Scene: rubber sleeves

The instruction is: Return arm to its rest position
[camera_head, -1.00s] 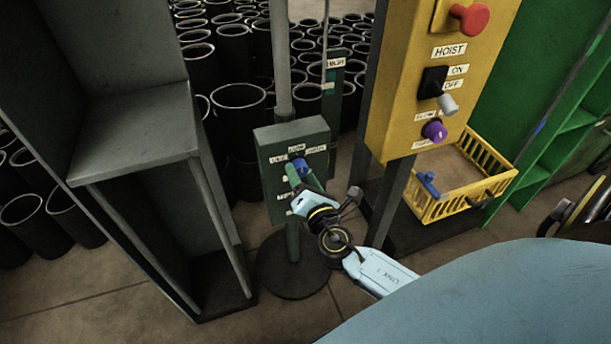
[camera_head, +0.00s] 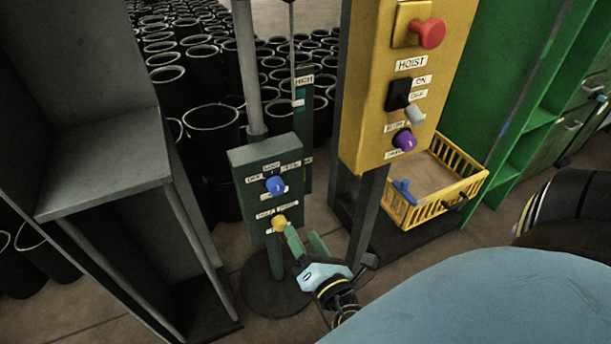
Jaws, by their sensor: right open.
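My right gripper (camera_head: 304,240) is in the lower middle of the head view, its two green fingers apart with nothing between them. It is just below and in front of a grey-green control box (camera_head: 238,192) on a post. The box has a blue knob (camera_head: 275,185) and, lower, a yellow knob (camera_head: 279,223). The left fingertip appears close to the yellow knob; I cannot tell whether they touch. Most of my right arm is hidden below the frame and behind my light blue body. My left gripper is not in view.
A yellow hoist panel (camera_head: 366,130) with a red button (camera_head: 428,33) and purple knob (camera_head: 405,140) stands right of the box. A yellow basket (camera_head: 470,188) holds a blue item. A grey shelf (camera_head: 105,165) stands left; black sleeves (camera_head: 211,120) fill the back.

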